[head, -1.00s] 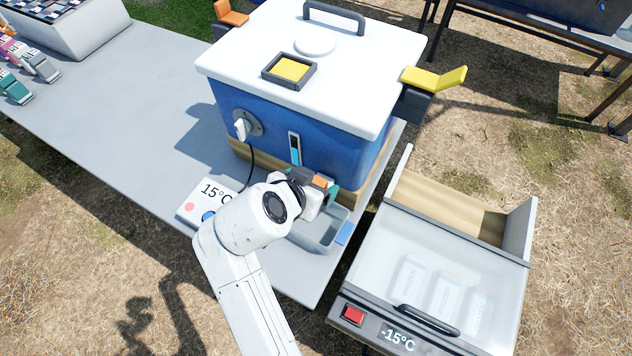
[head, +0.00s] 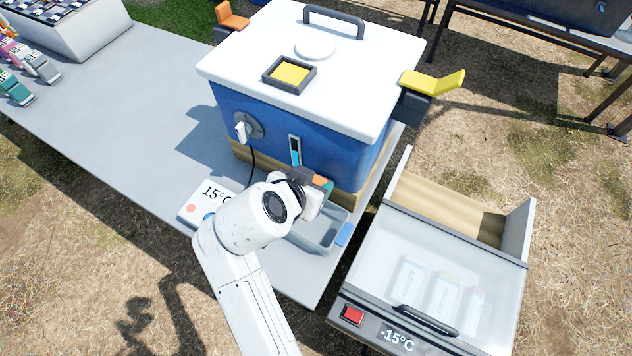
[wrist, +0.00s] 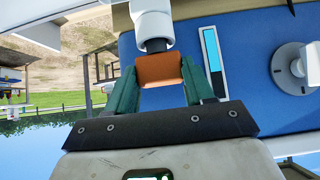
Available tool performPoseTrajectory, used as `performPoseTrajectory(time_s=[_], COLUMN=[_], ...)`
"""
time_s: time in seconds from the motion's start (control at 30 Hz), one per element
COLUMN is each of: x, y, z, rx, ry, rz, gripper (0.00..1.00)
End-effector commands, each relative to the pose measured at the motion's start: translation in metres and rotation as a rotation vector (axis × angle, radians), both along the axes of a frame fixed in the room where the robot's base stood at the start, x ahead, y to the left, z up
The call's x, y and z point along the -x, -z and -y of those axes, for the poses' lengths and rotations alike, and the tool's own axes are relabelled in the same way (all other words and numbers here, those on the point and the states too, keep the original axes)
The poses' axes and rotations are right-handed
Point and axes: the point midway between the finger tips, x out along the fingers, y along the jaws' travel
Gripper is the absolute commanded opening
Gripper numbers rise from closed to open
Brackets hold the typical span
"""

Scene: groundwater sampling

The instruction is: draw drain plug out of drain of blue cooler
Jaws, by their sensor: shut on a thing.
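The blue cooler (head: 265,125) with its white lid stands on the grey table. It fills the right of the wrist view (wrist: 240,85), which is turned over. The orange drain plug (wrist: 160,70) sits between the teal fingers of my gripper (wrist: 162,76), which are shut on it. The white drain (wrist: 152,20), with a dark ring at its end, lies right behind the plug. I cannot tell how deep the plug sits in it. In the head view my gripper (head: 322,184) is at the cooler's lower front, with the plug mostly hidden by my wrist.
A grey tray (head: 318,236) lies under my gripper. A white 15°C box (head: 200,203) is left of my arm. A clear-lidded -15°C freezer (head: 455,260) stands close at right. A grey valve knob (head: 245,128) is on the cooler front, with a black cord hanging below.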

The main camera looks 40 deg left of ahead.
Motion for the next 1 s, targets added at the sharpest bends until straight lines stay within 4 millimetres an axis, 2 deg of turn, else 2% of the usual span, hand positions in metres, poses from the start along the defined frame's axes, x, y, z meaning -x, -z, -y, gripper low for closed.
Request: performPoseTrajectory(time_s=[1.0], x=[0.0], y=[-0.037], z=[0.0], rx=[-0.001], ry=[-0.001], rz=[0.001], gripper=[0.28])
